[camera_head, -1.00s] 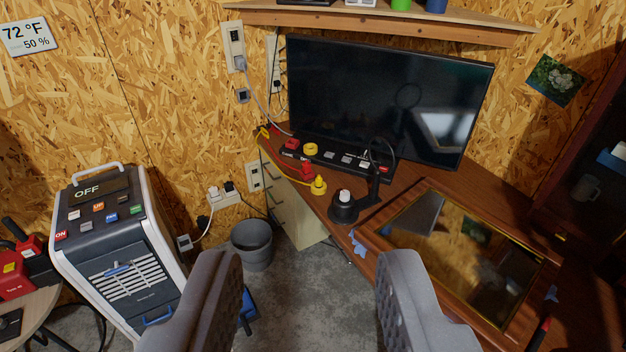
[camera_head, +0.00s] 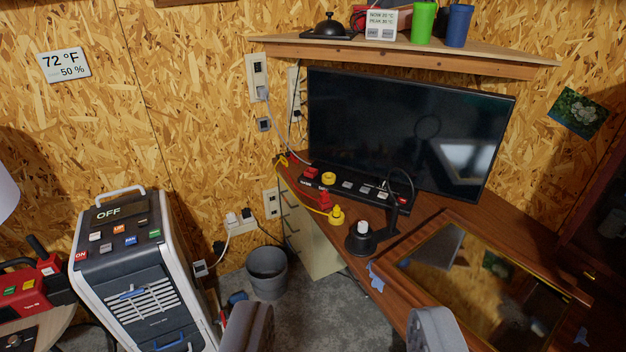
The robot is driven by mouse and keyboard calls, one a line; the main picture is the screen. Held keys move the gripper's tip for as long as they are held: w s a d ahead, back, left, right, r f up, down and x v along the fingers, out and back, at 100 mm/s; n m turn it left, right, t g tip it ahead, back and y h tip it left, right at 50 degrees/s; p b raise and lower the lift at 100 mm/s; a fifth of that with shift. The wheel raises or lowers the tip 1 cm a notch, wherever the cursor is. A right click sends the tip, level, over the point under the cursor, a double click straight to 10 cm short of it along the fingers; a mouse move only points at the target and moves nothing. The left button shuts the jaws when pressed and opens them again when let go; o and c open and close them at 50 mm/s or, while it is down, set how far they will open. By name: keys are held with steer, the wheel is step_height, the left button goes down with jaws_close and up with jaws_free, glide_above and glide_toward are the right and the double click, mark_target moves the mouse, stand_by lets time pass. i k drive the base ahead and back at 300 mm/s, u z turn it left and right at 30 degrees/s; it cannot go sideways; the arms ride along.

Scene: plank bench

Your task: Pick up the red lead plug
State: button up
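The red lead plug (camera_head: 324,201) sits on the wooden desk at the front edge of a black switch panel (camera_head: 357,187). A yellow plug (camera_head: 337,215) stands just in front of it, and thin red and yellow leads run back to the left. My gripper (camera_head: 342,322) is open and empty, its two grey fingers wide apart at the bottom edge of the picture. It is well short of the desk and touches nothing I can see. The finger ends show only in part.
A black monitor (camera_head: 408,130) stands behind the panel. A black stand with a white knob (camera_head: 362,228) is right of the plugs. A glass-topped frame (camera_head: 480,285) covers the right desk. A grey bin (camera_head: 267,272) and a heater-like unit (camera_head: 135,270) stand left.

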mark_target(323, 194)
steer(key=u, duration=0.3)
steer(key=i, duration=2.1)
steer(key=z, duration=0.5)
